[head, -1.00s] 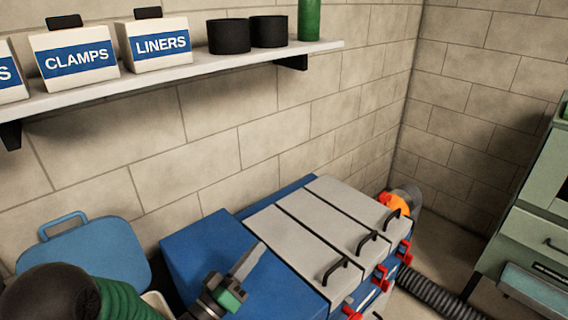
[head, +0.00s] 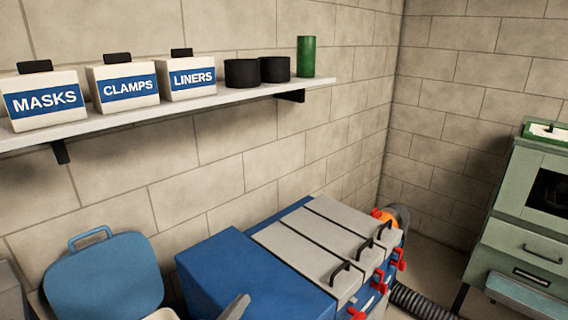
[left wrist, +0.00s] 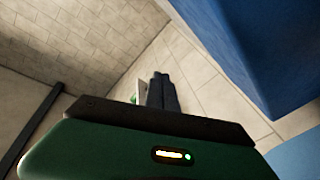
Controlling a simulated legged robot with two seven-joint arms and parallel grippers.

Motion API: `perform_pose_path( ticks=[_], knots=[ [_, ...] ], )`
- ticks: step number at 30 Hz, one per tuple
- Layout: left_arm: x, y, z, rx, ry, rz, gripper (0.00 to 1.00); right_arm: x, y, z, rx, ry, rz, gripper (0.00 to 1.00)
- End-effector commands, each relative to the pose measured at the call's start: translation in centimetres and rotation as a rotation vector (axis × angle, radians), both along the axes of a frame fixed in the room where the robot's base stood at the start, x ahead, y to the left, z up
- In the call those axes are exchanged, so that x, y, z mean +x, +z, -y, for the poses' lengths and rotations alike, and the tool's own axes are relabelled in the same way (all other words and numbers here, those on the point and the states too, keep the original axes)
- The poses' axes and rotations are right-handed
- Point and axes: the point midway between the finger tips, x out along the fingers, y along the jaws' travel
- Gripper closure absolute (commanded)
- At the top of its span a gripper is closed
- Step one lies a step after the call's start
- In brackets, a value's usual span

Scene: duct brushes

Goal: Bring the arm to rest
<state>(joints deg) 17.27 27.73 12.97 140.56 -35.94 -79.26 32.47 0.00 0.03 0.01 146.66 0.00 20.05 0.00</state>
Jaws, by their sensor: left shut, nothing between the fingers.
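My left gripper (head: 236,308) shows only as a grey fingertip at the bottom edge of the head view, in front of the blue cabinet. In the left wrist view its fingers (left wrist: 162,92) lie together, shut and empty, beyond the green and black housing. The blue cabinet (head: 215,270) has a grey top in several sections with black handles and red latches. A blue side (left wrist: 235,50) fills the upper right of the left wrist view. My right gripper is in neither view.
A wall shelf (head: 215,98) holds boxes marked MASKS (head: 48,100), CLAMPS (head: 128,88) and LINERS (head: 193,80), two black cylinders and a green cylinder (head: 306,56). A blue lidded bin (head: 105,275) stands left of the cabinet. A black hose (head: 420,300) and a green-grey unit (head: 530,215) are at the right.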

Motion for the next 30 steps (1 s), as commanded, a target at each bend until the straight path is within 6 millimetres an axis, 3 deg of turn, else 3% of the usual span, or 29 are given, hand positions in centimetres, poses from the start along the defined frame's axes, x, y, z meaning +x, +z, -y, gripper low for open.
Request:
perform_pose_path(
  ticks=[7, 11, 14, 18, 21, 26, 30],
  knots=[
    [0.1, -4.5, -2.4, 0.262, 0.103, -0.191, 1.00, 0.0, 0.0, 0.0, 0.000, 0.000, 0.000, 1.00],
    [-1.0, -7.6, -4.7, 0.425, 0.163, -0.350, 1.00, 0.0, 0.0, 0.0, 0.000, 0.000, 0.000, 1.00],
    [-3.3, -10.0, -6.9, 0.558, 0.201, -0.516, 1.00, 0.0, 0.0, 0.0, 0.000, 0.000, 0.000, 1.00],
    [-8.5, -12.6, -9.3, 0.694, 0.209, -0.775, 1.00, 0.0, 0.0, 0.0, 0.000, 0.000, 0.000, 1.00],
    [-12.6, -13.6, -9.9, 0.748, 0.177, -0.940, 1.00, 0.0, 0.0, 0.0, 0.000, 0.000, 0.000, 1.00],
    [-19.0, -14.0, -9.5, 0.778, 0.083, -1.168, 1.00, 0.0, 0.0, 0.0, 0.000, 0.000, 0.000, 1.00],
    [-19.4, -8.7, -9.5, 0.780, 0.072, -1.187, 1.00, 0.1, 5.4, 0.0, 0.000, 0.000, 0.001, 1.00]
  ],
)
